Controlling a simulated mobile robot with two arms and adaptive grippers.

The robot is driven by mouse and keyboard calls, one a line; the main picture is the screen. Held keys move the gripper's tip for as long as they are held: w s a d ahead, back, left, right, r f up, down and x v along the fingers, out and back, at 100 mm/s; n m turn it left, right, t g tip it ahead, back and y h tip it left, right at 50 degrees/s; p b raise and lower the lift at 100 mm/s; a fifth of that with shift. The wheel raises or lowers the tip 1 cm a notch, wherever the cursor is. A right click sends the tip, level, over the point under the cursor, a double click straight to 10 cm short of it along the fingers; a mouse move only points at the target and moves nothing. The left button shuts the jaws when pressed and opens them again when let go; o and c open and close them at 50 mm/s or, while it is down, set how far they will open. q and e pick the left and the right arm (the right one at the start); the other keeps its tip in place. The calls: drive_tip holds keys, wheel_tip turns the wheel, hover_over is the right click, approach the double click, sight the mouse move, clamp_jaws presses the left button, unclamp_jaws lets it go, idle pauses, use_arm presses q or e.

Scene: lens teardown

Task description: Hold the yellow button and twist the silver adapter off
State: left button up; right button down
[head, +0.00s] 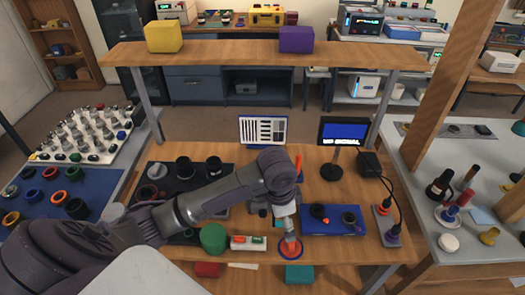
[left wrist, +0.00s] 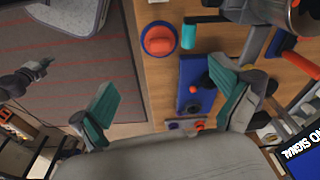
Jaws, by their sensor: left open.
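My left gripper (head: 284,220) is over the front of the wooden table. In the left wrist view its two teal fingertips (left wrist: 170,102) are wide apart with nothing between them. A blue mat (head: 333,228) lies to its right, with a dark part with a red-orange piece (head: 319,211) and a black ring (head: 349,218) on it. The mat (left wrist: 186,70) also shows in the left wrist view, beside one finger. I cannot pick out a yellow button or a silver adapter for certain. A dark jointed shape (left wrist: 27,77) in the left wrist view may be my right gripper.
An orange dome on a blue ring (head: 291,246) is at the table's front edge, just below my left gripper. A small screen (head: 343,132) stands behind the blue mat.

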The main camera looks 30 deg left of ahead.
use_arm(q)
drive_tip(key=w+a+r+g+y, duration=0.1)
drive_tip(key=w+a+r, duration=0.7)
drive_tip(key=a+r, duration=0.45)
drive_tip(key=shift+n, duration=0.4)
drive_tip(key=f+p, duration=0.1)
drive_tip(key=f, duration=0.6)
drive_tip(key=f+p, duration=0.2)
drive_tip(key=f, duration=0.5)
drive_tip(key=shift+s+f, duration=0.2)
drive_tip(key=shift+f, duration=0.1)
drive_tip(key=c, duration=1.2)
drive_tip(key=shift+r+n+p, duration=0.1)
drive_tip(key=shift+n+p, duration=0.7)
drive_tip(key=shift+p, duration=0.15)
drive_tip(key=shift+c, duration=0.2)
drive_tip(key=shift+n+p, duration=0.35)
drive_tip(key=shift+n, duration=0.15)
